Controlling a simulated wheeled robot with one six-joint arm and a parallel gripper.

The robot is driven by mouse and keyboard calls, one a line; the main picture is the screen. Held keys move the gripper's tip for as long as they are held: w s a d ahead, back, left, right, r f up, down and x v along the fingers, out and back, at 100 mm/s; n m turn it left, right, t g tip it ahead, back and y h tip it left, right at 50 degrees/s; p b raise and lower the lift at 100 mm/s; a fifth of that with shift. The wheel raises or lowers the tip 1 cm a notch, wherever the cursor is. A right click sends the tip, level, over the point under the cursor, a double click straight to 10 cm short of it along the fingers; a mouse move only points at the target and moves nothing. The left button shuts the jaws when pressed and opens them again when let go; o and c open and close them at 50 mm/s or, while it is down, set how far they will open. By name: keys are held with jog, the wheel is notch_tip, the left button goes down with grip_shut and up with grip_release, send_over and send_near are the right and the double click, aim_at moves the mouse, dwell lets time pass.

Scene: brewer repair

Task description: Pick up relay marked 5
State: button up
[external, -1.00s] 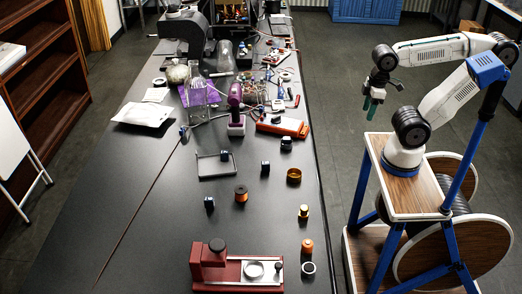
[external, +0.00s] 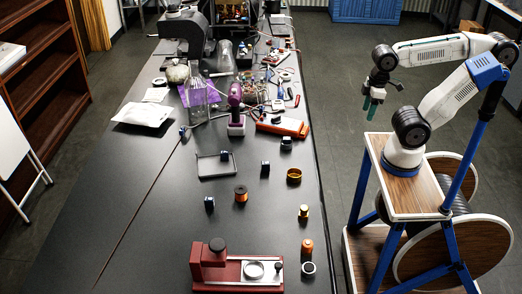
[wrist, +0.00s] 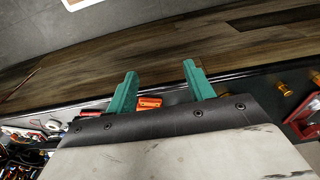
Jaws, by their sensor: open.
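Several small dark blocks with bluish faces, which look like relays, stand on the black bench in the external view.
On the bench (external: 150,220) are a copper spool (external: 241,194), a brass ring (external: 294,175), a red device (external: 208,263) at the front, an orange tool (external: 283,126), and a glass flask (external: 195,103). The front left of the bench is clear.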

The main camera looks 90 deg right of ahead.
jog(key=w+a+r+m+g+y, duration=0.25)
jog(key=w+a+m+y, duration=0.2)
jog(key=w, duration=0.65)
jog(key=m+y, duration=0.9)
jog(key=m, duration=0.3)
send_near(266, 162)
jog(key=shift+a+r, duration=0.2)
jog(key=shift+a, duration=0.4)
jog(key=shift+w+a+f, duration=0.1)
jog(key=shift+a+f, duration=0.05)
jog(key=x, duration=0.7)
jog(key=shift+a+f, duration=0.1)
jog(key=shift+f, duration=0.2)
jog(key=c, duration=1)
